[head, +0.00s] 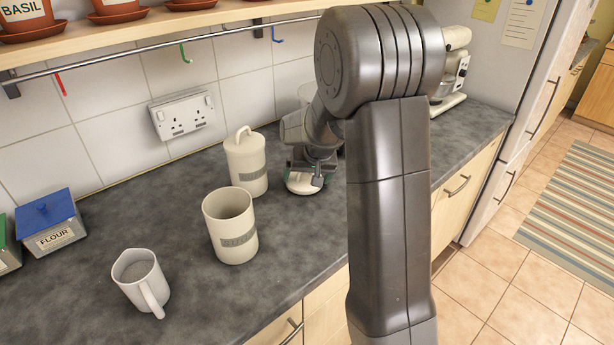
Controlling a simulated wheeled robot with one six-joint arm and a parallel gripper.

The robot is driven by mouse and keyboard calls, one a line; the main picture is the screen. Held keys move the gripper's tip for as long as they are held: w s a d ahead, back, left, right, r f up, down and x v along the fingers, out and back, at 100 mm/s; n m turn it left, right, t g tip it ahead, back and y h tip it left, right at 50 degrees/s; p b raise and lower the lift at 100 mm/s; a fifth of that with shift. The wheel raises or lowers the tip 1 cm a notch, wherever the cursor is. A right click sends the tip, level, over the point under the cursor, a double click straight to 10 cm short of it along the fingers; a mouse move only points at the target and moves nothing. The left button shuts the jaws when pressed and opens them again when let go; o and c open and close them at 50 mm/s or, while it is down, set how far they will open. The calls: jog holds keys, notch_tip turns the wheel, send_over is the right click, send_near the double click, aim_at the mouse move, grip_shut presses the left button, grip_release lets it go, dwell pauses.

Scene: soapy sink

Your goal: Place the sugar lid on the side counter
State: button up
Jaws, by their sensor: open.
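A round, pale lid (301,188), which looks like the sugar lid, is low over or on the dark counter (290,245), right of the canisters. My gripper (316,178) points down right at it, with its jaws open. The gripper covers much of the lid, and I cannot tell whether they touch. An open cream canister (229,218) stands uncovered in front; its label is too small to read. A second cream canister (246,165) stands behind it with its handled lid on.
A white jug (138,280) stands at the front left. A blue-lidded flour tin (50,225) is at the far left. A cream appliance (452,80) stands at the back right, partly behind my arm. The counter between jug and wall is clear.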

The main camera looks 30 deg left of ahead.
jog(key=shift+s+d+f, duration=0.1)
jog(key=shift+d+f, duration=0.1)
jog(key=shift+r+p, duration=0.25)
jog(key=shift+p, duration=0.1)
jog(key=v, duration=1.2)
jog(key=shift+w+b, duration=0.2)
jog(key=shift+b, duration=0.1)
jog(key=shift+a, duration=0.2)
